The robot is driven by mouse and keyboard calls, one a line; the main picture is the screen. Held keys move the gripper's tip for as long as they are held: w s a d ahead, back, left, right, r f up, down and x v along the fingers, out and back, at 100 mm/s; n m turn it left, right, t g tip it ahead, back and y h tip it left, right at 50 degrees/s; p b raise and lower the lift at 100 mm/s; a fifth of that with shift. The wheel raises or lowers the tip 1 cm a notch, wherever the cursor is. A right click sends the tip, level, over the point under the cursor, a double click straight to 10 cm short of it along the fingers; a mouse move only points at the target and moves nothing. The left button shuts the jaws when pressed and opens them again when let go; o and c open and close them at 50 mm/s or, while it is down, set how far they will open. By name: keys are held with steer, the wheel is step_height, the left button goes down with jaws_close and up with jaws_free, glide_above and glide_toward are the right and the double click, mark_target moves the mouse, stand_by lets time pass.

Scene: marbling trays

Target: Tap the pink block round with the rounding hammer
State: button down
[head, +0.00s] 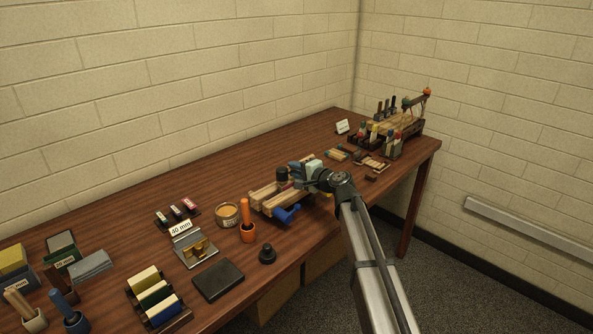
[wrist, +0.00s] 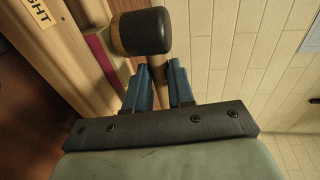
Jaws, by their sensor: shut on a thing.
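My gripper (head: 296,169) is shut on the handle of the rounding hammer (head: 282,174), above the wooden vise (head: 265,195). In the wrist view, the blue fingers (wrist: 160,75) close on the hammer's pale handle. The hammer's black head with a tan face (wrist: 140,33) sticks out past the fingertips. A dark pink strip (wrist: 103,57), which looks like the pink block, lies along the vise's wooden jaw (wrist: 68,42), left of the hammer head. I cannot tell whether hammer and block touch. In the head view the block is mostly hidden by the hammer and gripper.
A blue vise handle (head: 287,214) sticks out at the front. Small trays and a wooden rack (head: 405,123) are at the far right.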

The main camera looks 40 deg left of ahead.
steer(key=shift+f, duration=0.5)
stand_by(0.5)
steer(key=shift+r, duration=0.5)
steer(key=shift+f, duration=0.65)
stand_by(0.4)
steer(key=shift+r, duration=0.2)
step_height(320, 180, up, 5)
steer(key=shift+f, duration=0.1)
stand_by(0.8)
stand_by(0.3)
steer(key=shift+w+f, duration=0.65)
steer(key=shift+f, duration=0.3)
steer(key=shift+w+f, duration=0.6)
steer(key=shift+f, duration=0.35)
